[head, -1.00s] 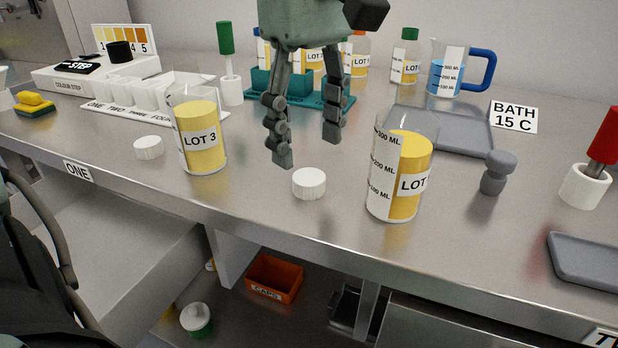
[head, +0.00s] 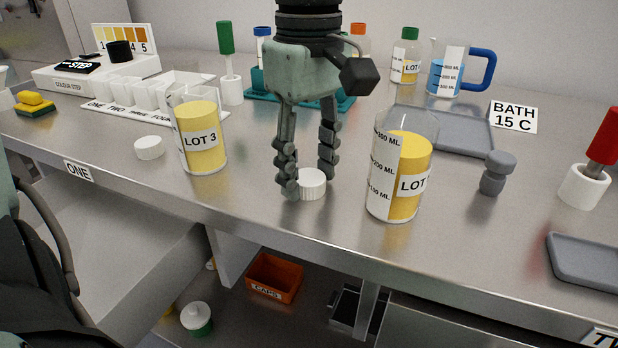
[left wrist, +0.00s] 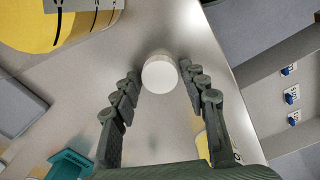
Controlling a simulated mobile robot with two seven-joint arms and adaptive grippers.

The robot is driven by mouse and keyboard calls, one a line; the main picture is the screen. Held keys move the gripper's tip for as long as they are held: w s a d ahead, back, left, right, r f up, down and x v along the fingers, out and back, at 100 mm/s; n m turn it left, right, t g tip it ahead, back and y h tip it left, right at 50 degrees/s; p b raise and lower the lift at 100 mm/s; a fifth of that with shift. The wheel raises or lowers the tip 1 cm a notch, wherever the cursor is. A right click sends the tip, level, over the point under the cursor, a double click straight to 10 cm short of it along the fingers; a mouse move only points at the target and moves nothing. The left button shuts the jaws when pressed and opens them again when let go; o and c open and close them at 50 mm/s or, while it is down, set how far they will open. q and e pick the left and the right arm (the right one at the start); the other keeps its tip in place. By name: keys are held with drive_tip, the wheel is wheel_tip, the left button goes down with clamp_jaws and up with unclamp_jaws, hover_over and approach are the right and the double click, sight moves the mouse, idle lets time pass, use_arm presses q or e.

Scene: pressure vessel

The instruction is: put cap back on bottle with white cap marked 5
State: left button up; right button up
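A white ribbed cap (head: 312,185) lies on the steel bench between two beakers of yellow liquid. My left gripper (head: 309,182) points down over it, one finger on each side. In the left wrist view the cap (left wrist: 160,73) sits between the fingertips, with narrow gaps on both sides, so the gripper is open. A second white cap (head: 149,148) lies farther left on the bench. No number can be read on either cap. Bottles with a green cap (head: 407,55) and a blue cap (head: 262,45) stand at the back. My right gripper is not in view.
The LOT 3 beaker (head: 201,140) stands left of my gripper and another labelled beaker (head: 398,175) close on its right. A teal rack (head: 345,101) is behind. A grey stopper (head: 496,173) stands at right. An orange CAPS bin (head: 274,277) is below the bench.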

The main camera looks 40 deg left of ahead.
sight(309, 176)
use_arm(q)
drive_tip(key=c, duration=0.3)
drive_tip(key=shift+c, duration=0.2)
wheel_tip(309, 176, up, 10)
idle(0.4)
